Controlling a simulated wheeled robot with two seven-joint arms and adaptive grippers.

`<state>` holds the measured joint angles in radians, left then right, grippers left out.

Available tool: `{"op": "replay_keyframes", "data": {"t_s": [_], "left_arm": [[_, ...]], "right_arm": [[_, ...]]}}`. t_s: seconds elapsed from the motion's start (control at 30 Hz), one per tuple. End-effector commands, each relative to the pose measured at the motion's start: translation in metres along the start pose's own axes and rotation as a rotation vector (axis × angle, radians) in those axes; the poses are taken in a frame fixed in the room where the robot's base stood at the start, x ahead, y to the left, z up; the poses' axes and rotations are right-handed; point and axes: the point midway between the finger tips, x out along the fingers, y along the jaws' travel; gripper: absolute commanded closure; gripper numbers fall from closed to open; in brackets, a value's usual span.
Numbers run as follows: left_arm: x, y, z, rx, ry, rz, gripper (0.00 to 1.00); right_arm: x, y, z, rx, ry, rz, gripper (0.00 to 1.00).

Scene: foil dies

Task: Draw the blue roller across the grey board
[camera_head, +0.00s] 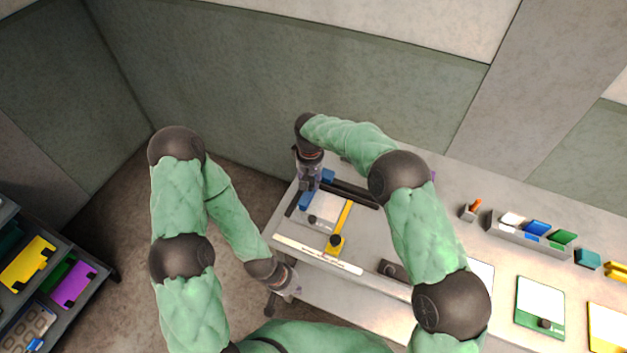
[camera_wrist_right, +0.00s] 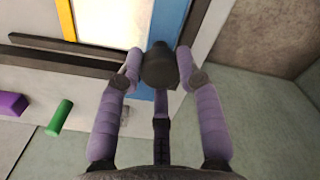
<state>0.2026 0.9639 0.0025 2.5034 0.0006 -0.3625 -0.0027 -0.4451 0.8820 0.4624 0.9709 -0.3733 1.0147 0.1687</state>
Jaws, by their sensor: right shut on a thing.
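The blue roller (camera_head: 304,201) shows in the head view as blue pieces under and beside my right gripper (camera_head: 310,182). In the right wrist view a long blue strip (camera_wrist_right: 166,28) lies along the edge of a pale panel, with a dark knob (camera_wrist_right: 158,68) on it. My right gripper (camera_wrist_right: 160,75) is shut around that knob. The grey board (camera_head: 325,208) seems to be the pale panel between the blue piece and a yellow bar. The panel also shows in the right wrist view (camera_wrist_right: 112,20). My left gripper (camera_head: 287,283) hangs beside the table's left edge; its fingers are unclear.
A yellow bar (camera_head: 342,222) with a dark knob crosses the table right of the panel. A dark rail (camera_head: 353,193) lies behind. A pale strip (camera_head: 318,254) lies in front. A tray of coloured blocks (camera_head: 530,235) and a green-framed board (camera_head: 540,308) stand right. A shelf (camera_head: 45,285) stands left.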

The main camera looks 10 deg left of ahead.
Motion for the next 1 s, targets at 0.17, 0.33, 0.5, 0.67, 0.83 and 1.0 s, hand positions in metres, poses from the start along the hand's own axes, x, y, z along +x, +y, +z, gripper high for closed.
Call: {"op": "replay_keyframes", "data": {"t_s": [0.17,0.33,0.5,0.67,0.83,1.0], "left_arm": [[0.0,0.0,0.0,0.0,0.0,0.0,1.0],[0.0,0.0,0.0,0.0,0.0,0.0,1.0],[0.0,0.0,0.0,0.0,0.0,0.0,1.0],[0.0,0.0,0.0,0.0,0.0,0.0,1.0],[0.0,0.0,0.0,0.0,0.0,0.0,1.0],[0.0,0.0,0.0,0.0,0.0,0.0,1.0]], "right_arm": [[0.001,0.0,0.001,-0.001,-0.001,-0.001,1.0],[0.0,0.0,0.0,-0.001,-0.001,-0.001,0.4],[0.0,0.0,0.0,-0.001,0.0,0.0,0.4],[-0.003,0.0,0.0,0.0,0.001,0.0,0.4],[-0.024,0.0,-0.001,0.0,0.005,0.0,0.4],[-0.057,0.0,-0.001,0.0,0.005,0.0,0.4]]}}
